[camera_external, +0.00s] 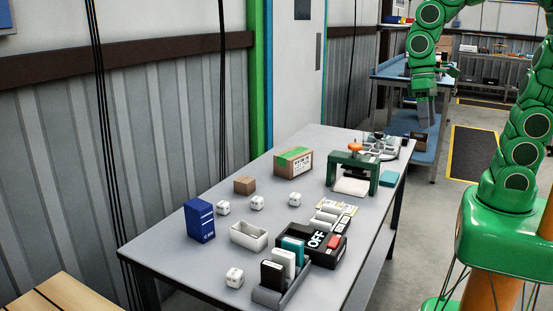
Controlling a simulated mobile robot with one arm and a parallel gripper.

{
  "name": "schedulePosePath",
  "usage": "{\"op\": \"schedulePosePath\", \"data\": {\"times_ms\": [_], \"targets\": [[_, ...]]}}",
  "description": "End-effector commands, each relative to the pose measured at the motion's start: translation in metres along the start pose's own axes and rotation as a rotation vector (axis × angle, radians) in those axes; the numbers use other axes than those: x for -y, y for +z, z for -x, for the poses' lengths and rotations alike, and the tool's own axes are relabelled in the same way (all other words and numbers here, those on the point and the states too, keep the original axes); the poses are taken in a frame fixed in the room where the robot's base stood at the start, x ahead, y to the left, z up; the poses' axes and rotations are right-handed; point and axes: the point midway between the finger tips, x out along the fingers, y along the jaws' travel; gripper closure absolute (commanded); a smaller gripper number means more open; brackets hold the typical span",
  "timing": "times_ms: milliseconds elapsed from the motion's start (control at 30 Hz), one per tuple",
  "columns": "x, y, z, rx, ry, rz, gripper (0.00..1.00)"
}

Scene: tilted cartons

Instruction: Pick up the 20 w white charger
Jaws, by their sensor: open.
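Several small white cubes with dark marks stand on the grey table (190,255). One is at the front (235,277), one beside the blue box (223,208), one further right (257,202) and one near the carton (295,199). They look like chargers, but their print is too small to tell which is the 20 w one. My gripper (427,116) hangs from the green arm at the upper right, beyond the table's right edge and well away from the cubes. It is open, with nothing seen in it.
Cardboard boxes (293,162) (244,185) and a green frame (355,160) stand behind. The table's left strip is clear.

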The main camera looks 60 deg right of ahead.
Motion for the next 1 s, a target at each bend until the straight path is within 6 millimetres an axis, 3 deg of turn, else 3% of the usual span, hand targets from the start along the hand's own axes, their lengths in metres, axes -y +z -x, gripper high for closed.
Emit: {"op": "schedulePosePath", "data": {"times_ms": [467, 1000], "targets": [[0.086, -0.076, 0.001, 0.094, -0.136, -0.131, 0.43], [0.184, -0.157, -0.019, 0.228, -0.27, -0.286, 0.43]]}}
